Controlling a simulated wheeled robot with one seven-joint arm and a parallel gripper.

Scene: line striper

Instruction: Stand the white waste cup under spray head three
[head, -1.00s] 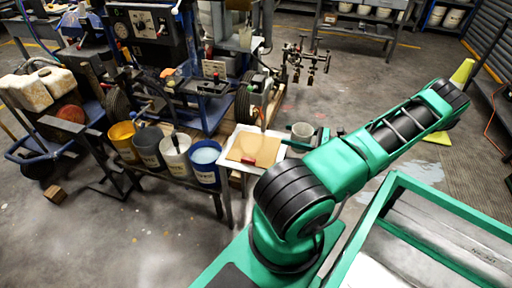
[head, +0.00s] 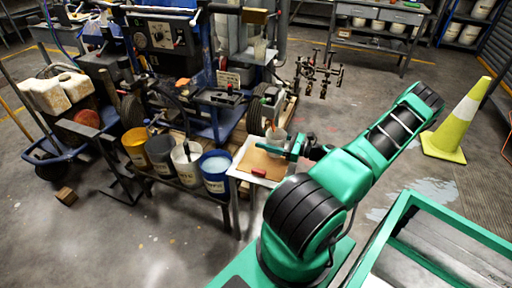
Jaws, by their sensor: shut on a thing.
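My gripper (head: 285,145) is shut on a whitish, translucent cup (head: 275,136). The cup looks upright and shows just past the far edge of the white tray (head: 236,165); I cannot tell its height. Part of the cup is hidden by the green gripper. The spray heads (head: 318,72) appear as several small dark fittings on a bar, farther back and to the right of the cup. They are too small to tell which is number three.
A cardboard sheet (head: 262,162) and a red object (head: 258,171) lie on the tray. Buckets (head: 214,172) stand in a row on a low bench at left. The striper machine (head: 160,40) fills the back left. A yellow cone (head: 458,125) stands at right.

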